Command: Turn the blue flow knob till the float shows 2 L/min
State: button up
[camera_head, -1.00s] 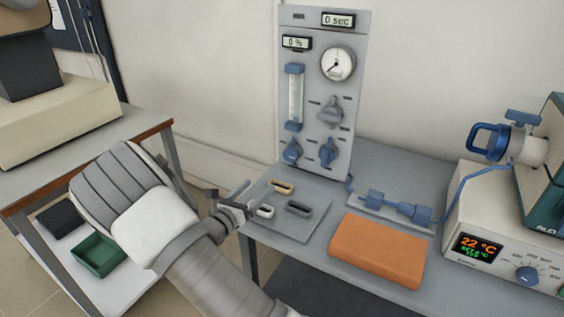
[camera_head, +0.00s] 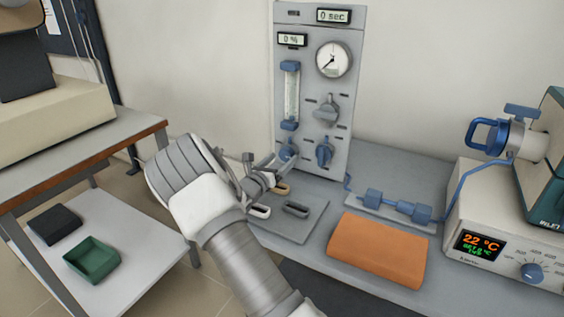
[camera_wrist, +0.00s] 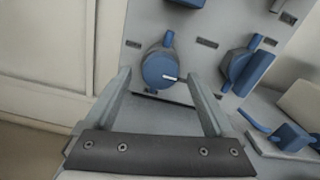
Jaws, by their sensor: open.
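The blue flow knob (camera_head: 287,151) is at the lower left of the grey gas panel, below the clear flowmeter tube (camera_head: 291,97). In the wrist view the round knob (camera_wrist: 158,66) shows a white pointer mark directed right. My gripper (camera_head: 272,164) is open and empty, its fingers reaching toward the knob. In the wrist view the fingers of the gripper (camera_wrist: 159,78) lie left and right of the knob. I cannot tell whether they touch it. The float is too small to read.
A second blue knob (camera_head: 324,152) is close on the right, with a grey knob (camera_head: 327,111) above. A grey plate (camera_head: 290,222) with handle-like pieces lies before the panel. An orange block (camera_head: 377,249) and a furnace (camera_head: 510,225) stand to the right.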

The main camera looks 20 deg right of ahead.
jog(key=shift+w+d, duration=0.3)
jog(key=shift+d, duration=0.05)
jog(key=c, duration=1.4)
jog(key=shift+r+p, duration=0.1)
jog(key=shift+p, duration=0.2)
